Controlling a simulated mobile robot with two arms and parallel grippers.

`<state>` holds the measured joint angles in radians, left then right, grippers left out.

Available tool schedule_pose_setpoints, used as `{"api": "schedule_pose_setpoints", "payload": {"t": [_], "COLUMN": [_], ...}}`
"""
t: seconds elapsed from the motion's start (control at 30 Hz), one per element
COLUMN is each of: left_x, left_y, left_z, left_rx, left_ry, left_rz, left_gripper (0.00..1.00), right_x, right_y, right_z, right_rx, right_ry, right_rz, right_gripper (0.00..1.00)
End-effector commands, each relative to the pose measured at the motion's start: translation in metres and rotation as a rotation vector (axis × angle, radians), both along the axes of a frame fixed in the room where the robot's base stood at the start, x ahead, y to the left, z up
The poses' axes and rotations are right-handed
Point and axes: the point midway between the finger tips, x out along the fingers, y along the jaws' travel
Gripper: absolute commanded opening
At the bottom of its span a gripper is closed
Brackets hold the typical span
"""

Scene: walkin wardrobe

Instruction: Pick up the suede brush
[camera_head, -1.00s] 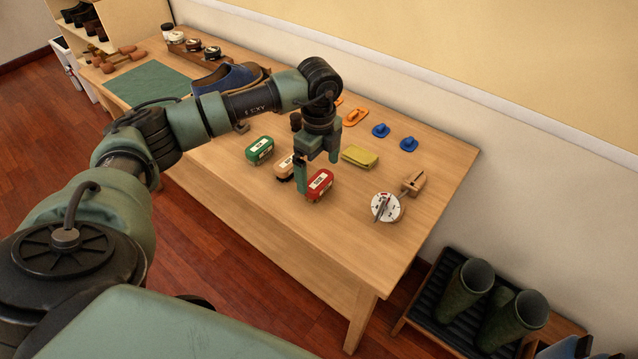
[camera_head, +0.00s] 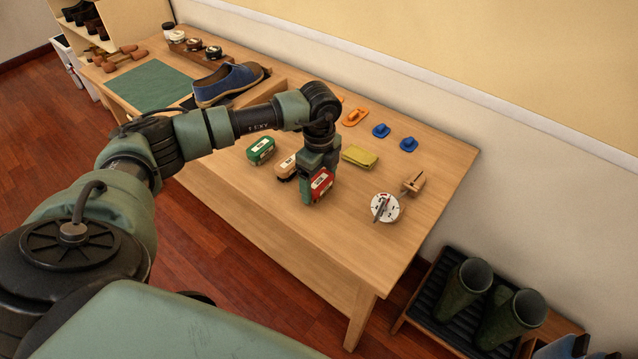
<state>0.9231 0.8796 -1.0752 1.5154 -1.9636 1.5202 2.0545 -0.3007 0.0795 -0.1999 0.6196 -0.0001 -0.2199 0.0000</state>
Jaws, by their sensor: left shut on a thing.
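Three small brushes with white labels are in a row on the wooden table (camera_head: 270,225): a green one (camera_head: 260,151), a beige one (camera_head: 286,168) and a red one (camera_head: 321,183). The labels are too small to read, so I cannot tell by them which is the suede brush. My left gripper (camera_head: 316,188) points down and is shut on the red brush, its fingers at the brush's sides. The brush is at or very near the tabletop. My right gripper is not in view.
A yellow block (camera_head: 359,156) lies just behind the held brush. A white round dial (camera_head: 385,207) and a small wooden piece (camera_head: 414,182) are to the right. A blue shoe (camera_head: 228,84) stands behind my arm. The table's front right is clear.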

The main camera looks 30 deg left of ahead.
Motion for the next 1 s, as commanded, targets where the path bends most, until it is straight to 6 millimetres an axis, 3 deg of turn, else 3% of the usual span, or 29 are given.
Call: {"api": "schedule_pose_setpoints", "payload": {"t": [0.17,0.37,0.8,1.0], "left_x": [0.001,0.001,0.002,0.001], "left_y": [0.000,0.000,0.000,0.000], "left_z": [0.007,0.035,0.156,0.189], "left_rx": [-0.001,-0.001,-0.001,-0.001], "left_ry": [-0.003,-0.006,-0.007,-0.003], "left_rz": [0.000,-0.002,0.000,0.000], "left_gripper": [0.37,0.37,0.37,0.37], "right_x": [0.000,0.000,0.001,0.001], "right_y": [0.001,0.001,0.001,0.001], "right_z": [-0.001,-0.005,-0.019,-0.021], "right_rx": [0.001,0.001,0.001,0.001], "right_ry": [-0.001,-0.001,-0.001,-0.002], "right_rz": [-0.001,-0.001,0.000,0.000], "right_gripper": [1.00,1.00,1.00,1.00]}}
